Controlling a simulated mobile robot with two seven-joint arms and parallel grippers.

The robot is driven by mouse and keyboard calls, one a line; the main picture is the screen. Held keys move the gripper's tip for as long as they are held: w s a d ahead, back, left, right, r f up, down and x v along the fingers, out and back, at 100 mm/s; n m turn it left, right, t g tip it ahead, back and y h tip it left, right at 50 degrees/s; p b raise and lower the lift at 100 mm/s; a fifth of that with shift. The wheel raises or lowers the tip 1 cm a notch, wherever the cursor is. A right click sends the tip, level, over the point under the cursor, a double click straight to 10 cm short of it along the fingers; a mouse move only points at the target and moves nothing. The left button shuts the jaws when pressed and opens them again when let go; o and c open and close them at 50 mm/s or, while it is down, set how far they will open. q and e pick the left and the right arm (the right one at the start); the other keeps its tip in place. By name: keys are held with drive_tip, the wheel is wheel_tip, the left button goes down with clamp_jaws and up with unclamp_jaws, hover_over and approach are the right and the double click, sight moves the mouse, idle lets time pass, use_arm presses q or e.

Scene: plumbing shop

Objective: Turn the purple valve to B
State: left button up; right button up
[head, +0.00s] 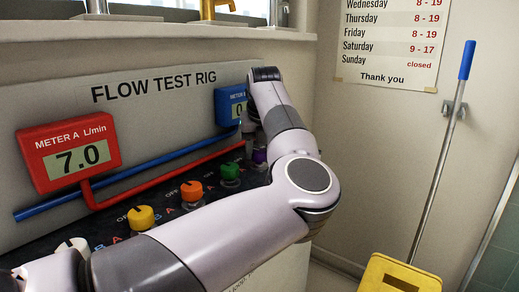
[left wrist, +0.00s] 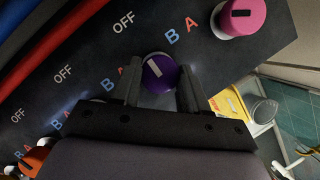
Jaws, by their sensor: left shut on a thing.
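The purple valve (left wrist: 160,72) is a round knob with a white pointer line on its face. In the left wrist view the line slants to the upper left, roughly toward an OFF label. In the head view only a sliver of the purple valve (head: 259,156) shows beside my left arm, which hides my fingers. My right gripper is not in view.
A green knob (head: 230,171), an orange knob (head: 191,190) and a yellow knob (head: 140,217) sit in the same row. A pink knob (left wrist: 243,15) is on the other side. Meter A (head: 70,150) reads 7.0; meter B (head: 231,104) is partly covered. Red and blue pipes run above.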

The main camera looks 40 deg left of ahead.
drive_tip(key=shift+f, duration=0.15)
use_arm(q)
drive_tip(key=m+t+h+b, duration=0.1)
drive_tip(key=m+b, duration=0.1)
drive_tip(key=m, duration=0.1)
drive_tip(key=shift+s+a+m, duration=0.1)
drive_tip(key=shift+m, duration=0.2)
drive_tip(key=m+h+b, duration=0.1)
drive_tip(key=m, duration=0.2)
drive_tip(key=shift+a+m+t+b, duration=0.1)
drive_tip(key=shift+m+t+b, duration=0.2)
drive_tip(key=m+h+b, duration=0.1)
drive_tip(key=m+h, duration=0.1)
drive_tip(key=m, duration=0.2)
drive_tip(key=shift+a, duration=0.1)
drive_tip(key=shift+m, duration=0.3)
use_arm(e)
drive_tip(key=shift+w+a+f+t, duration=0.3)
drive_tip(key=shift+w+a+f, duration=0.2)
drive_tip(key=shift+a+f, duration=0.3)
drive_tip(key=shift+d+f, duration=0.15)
use_arm(q)
drive_tip(key=o, duration=1.1)
drive_tip(key=shift+c, duration=0.2)
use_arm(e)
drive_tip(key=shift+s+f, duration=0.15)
